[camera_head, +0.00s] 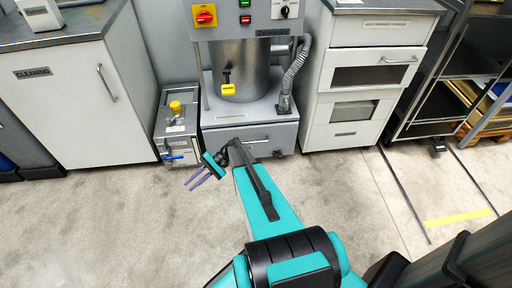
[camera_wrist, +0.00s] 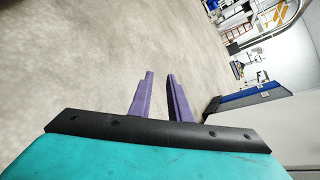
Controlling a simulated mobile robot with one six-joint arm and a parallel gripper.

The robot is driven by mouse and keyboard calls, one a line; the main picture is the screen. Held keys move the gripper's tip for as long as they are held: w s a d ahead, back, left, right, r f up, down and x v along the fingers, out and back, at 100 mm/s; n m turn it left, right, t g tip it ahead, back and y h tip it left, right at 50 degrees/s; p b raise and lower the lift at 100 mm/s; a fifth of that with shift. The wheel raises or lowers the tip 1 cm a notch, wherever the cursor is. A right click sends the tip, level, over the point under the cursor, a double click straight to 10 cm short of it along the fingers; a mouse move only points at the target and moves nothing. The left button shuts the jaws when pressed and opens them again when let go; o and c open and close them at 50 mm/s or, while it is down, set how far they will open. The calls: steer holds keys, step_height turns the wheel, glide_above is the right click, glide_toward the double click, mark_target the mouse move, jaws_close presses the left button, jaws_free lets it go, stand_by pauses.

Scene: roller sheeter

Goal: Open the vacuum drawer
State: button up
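A grey drawer front (camera_head: 281,134) with a horizontal handle is at the floor-level base of the metal vacuum machine (camera_head: 240,75) in the head view. It looks closed. Part of its lower left front is hidden behind my arm. My gripper (camera_head: 190,186) has purple fingers and hangs in front of and left of the drawer, apart from it. It points left, away from the handle. In the wrist view my gripper (camera_wrist: 160,75) has a gap between its fingers and holds nothing. The drawer cannot be made out in the wrist view.
A small metal unit with a yellow cap (camera_head: 176,107) and blue valve stands left of the drawer. A white cleaning cabinet (camera_head: 75,95) is farther left. A white drawer cabinet (camera_head: 362,85) stands right, then a dark rack (camera_head: 445,75). The concrete floor (camera_head: 110,215) in front is clear.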

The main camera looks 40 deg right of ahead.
steer(key=w+d+f+m+t+h+b, duration=0.15)
steer(key=d+t+b, duration=0.25)
steer(key=d, duration=1.1)
steer(key=w+d+m+t+y+b, duration=0.1)
steer(key=w+d+m+t+b, duration=0.2)
steer(key=d, duration=1.1)
steer(key=s+d+f+m+t+h+b, duration=0.1)
steer(key=s+d+b, duration=0.3)
steer(key=d, duration=0.6)
steer(key=s+d+f+m+t+h+b, duration=0.1)
steer(key=s+d+t+h+b, duration=0.1)
steer(key=s+d, duration=0.7)
steer(key=shift+s+d+t+h+b, duration=0.25)
steer(key=shift+d+t+h+b, duration=0.15)
steer(key=shift+b, duration=0.5)
steer(key=shift+a, duration=0.1)
steer(key=b+x, duration=0.2)
steer(key=x, duration=0.5)
steer(key=b+x, duration=0.2)
steer(key=x, duration=0.4)
steer(key=shift+w+a+f, duration=0.2)
steer(key=shift+w+f, duration=0.1)
steer(key=shift+c, duration=0.4)
jaws_close()
